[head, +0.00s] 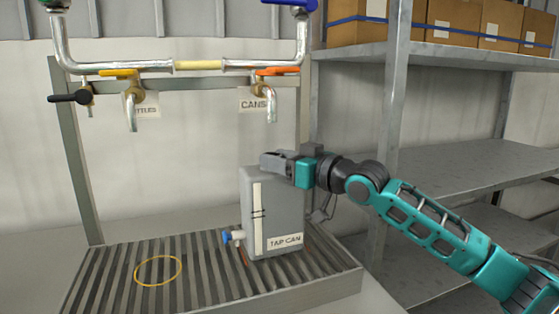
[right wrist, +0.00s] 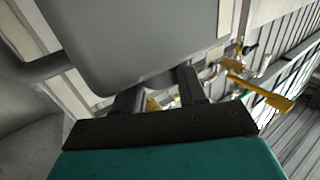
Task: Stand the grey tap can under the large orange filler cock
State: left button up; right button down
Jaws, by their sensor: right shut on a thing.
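The grey tap can (head: 272,222), labelled TAP CAN, is upright on the slatted drip tray, with a small blue-and-white tap (head: 232,236) low on its left side. The large orange filler cock (head: 277,72) is above it, over the CANS label; its spout (head: 271,105) points down, roughly above the can. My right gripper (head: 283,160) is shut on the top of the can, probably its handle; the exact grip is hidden. In the right wrist view the can's grey body (right wrist: 140,45) fills the upper part, beyond the fingers (right wrist: 160,95). My left gripper is not in view.
The drip tray (head: 210,277) carries a yellow ring mark (head: 158,270) in its free left part. Orange marking (head: 243,257) shows at the can's base. A yellow-handled cock (head: 130,95) and a black-handled cock (head: 78,97) hang left. Metal shelving (head: 440,170) stands right.

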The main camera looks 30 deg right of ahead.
jog(key=shift+f, duration=0.1)
jog(key=c, duration=1)
grip_release()
jog(key=o, duration=0.3)
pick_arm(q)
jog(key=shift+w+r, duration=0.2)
pick_arm(e)
jog(key=shift+o, duration=0.3)
jog(key=shift+s+d, duration=0.3)
jog(key=shift+s, duration=0.3)
pick_arm(q)
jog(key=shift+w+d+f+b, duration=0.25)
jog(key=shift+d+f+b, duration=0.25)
jog(key=shift+b, duration=0.7)
pick_arm(e)
jog(key=v, duration=1)
jog(key=shift+s, duration=0.4)
